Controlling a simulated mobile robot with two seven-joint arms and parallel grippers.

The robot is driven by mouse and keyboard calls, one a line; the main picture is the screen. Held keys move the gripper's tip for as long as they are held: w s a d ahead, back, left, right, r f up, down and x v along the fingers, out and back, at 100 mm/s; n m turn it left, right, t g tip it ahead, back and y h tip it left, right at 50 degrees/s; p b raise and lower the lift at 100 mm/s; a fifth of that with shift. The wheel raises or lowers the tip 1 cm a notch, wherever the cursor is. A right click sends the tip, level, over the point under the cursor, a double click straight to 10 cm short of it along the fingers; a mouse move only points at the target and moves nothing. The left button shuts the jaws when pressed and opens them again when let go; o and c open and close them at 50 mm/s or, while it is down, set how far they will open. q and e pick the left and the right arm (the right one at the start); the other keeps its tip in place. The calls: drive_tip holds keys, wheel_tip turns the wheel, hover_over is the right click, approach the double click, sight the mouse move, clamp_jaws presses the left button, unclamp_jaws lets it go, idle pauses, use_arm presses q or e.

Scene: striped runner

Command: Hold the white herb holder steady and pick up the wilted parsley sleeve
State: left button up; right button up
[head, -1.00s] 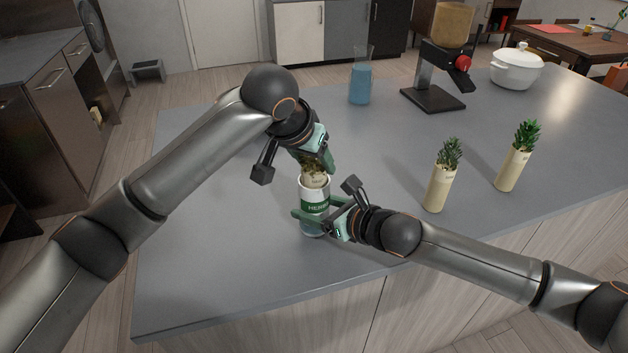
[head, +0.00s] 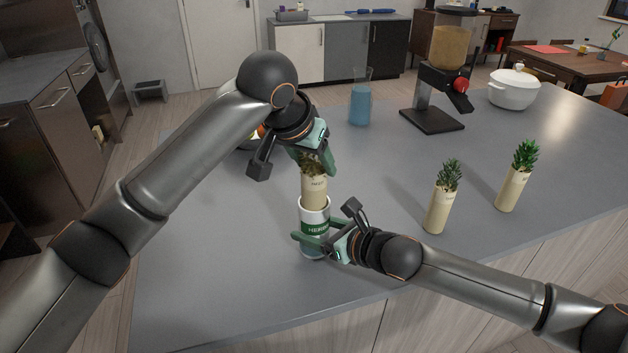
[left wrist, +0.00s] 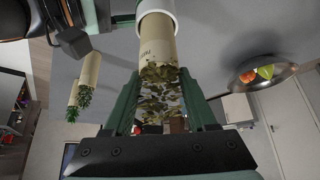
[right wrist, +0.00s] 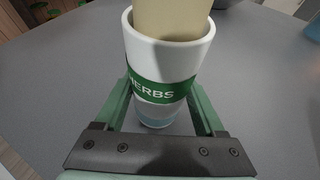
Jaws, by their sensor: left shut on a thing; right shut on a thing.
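The white herb holder (head: 315,214) with a green HERBS band stands upright on the grey counter. It fills the middle of the right wrist view (right wrist: 150,52). My right gripper (head: 318,244) is shut around its lower part. The wilted parsley sleeve (head: 314,191) is a cream tube with dull, brownish-green leaves. My left gripper (head: 316,160) is shut on its leafy top from above. The sleeve stands well above the holder's rim, with its lower end hidden inside, as the left wrist view (left wrist: 158,42) and right wrist view (right wrist: 172,18) also show.
Two cream sleeves with green leaves, one nearer (head: 438,208) and one farther (head: 513,188), stand to the right. A blue-filled flask (head: 360,107), a dispenser (head: 432,118) and a white pot (head: 514,92) stand behind. A fruit bowl (left wrist: 262,78) is partly hidden behind my left arm.

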use_arm(q)
wheel_tip(320, 180, up, 14)
drive_tip(key=shift+f, duration=0.25)
use_arm(e)
drive_tip(key=o, duration=1.5)
